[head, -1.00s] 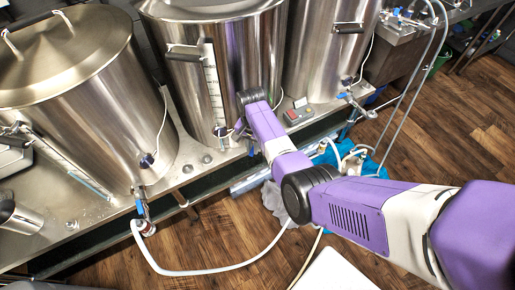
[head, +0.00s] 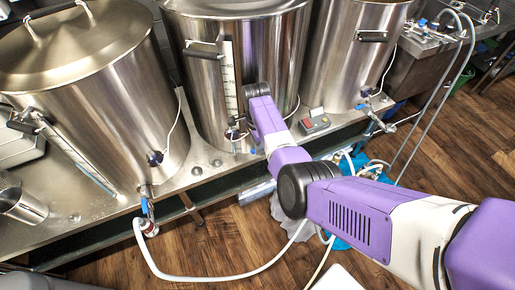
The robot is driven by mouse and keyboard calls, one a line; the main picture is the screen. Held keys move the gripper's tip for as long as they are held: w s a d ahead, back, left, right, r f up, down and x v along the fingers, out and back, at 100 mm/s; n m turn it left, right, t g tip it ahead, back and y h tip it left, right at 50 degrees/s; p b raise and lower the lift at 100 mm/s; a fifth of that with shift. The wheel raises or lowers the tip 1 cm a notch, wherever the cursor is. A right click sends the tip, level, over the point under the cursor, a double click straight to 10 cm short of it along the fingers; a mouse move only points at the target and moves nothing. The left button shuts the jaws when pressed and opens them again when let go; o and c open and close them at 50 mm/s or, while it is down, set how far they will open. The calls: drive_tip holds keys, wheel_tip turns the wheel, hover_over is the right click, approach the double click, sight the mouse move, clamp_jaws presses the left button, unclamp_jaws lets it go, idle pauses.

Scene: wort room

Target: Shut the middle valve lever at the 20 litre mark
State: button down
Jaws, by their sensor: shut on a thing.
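The middle steel kettle (head: 275,60) stands at the back centre in the head view, with a marked sight gauge (head: 229,78) on its front. Low on its front is a small dark fitting (head: 235,133). A small blue piece (head: 253,151) shows beside my arm, possibly part of the middle valve lever; most of the valve is hidden behind my purple arm. My arm reaches in from the right, and its far dark joint is in front of the kettle. My gripper is hidden behind the arm, so its hold on the lever does not show.
The left kettle (head: 95,85) has its own valve (head: 147,207) with a white hose (head: 170,266) hanging to the floor. The right kettle (head: 345,55) has a blue-handled valve (head: 372,117). A control box (head: 315,124) sits on the bench near my arm.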

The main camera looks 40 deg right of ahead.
drive_tip(key=shift+w, duration=0.1)
idle(0.3)
drive_tip(key=c, duration=1.4)
unclamp_jaws()
drive_tip(key=shift+o, duration=0.2)
wheel_tip(320, 180, up, 8)
drive_tip(key=p, duration=0.1)
drive_tip(key=shift+f, duration=0.1)
